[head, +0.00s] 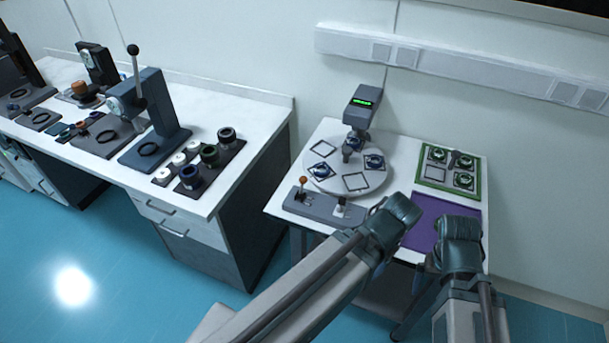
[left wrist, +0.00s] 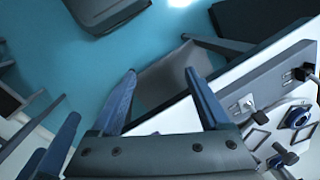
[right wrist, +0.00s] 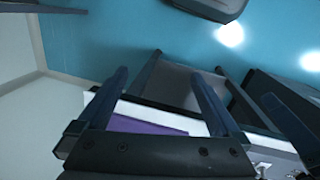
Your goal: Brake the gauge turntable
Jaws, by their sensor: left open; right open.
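The gauge turntable is a pale round disc (head: 322,183) on the small white table. Several square frames sit on it, some holding blue-and-white round parts. A dark gauge head (head: 361,106) with a green display stands over its far side. A grey control bar (head: 318,209) in front carries an orange-knobbed lever (head: 303,181) and a white-and-black lever (head: 340,206). The bar also shows in the left wrist view (left wrist: 265,92). My left gripper (left wrist: 160,72) is open and empty, near the table's front edge. My right gripper (right wrist: 157,71) is open and empty, near the purple mat.
A purple mat (head: 421,214) and a green-rimmed tray (head: 436,180) with round parts lie on the table's right. A long bench (head: 262,122) with a lever press (head: 150,115) and cups stands left.

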